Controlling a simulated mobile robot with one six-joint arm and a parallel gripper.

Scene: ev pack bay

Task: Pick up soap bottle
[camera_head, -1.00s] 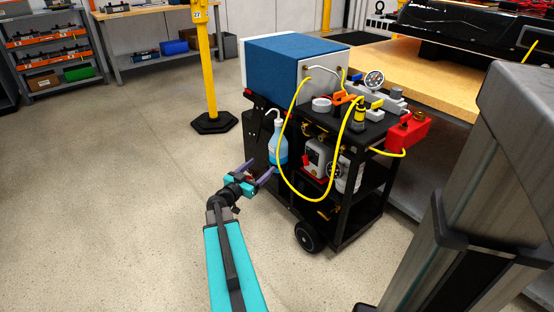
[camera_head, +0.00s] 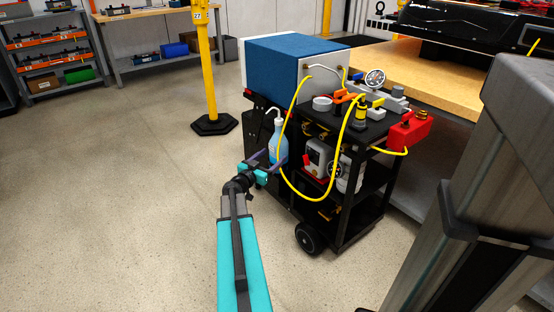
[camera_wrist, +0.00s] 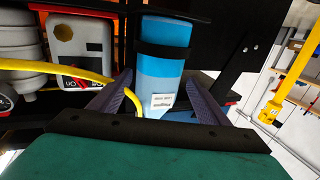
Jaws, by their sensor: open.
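The soap bottle (camera_head: 278,146) is blue with a white pump top. It stands upright at the left side of the black cart. In the wrist view the blue bottle (camera_wrist: 165,64) has a black band around it and a small white label low on its front. My gripper (camera_head: 269,162) is open at the bottle's lower part. In the wrist view my gripper's (camera_wrist: 157,97) two purple fingers stand on either side of the bottle, with gaps visible. Whether a finger touches it I cannot tell. The bottle's base is hidden in the wrist view.
The black cart (camera_head: 372,205) carries a blue box (camera_head: 285,70), gauges and a red can (camera_head: 408,132). A yellow hose (camera_head: 283,185) hangs close by the bottle; it also shows near the fingers in the wrist view (camera_wrist: 75,70). Floor to the left is clear, apart from a yellow post (camera_head: 207,75).

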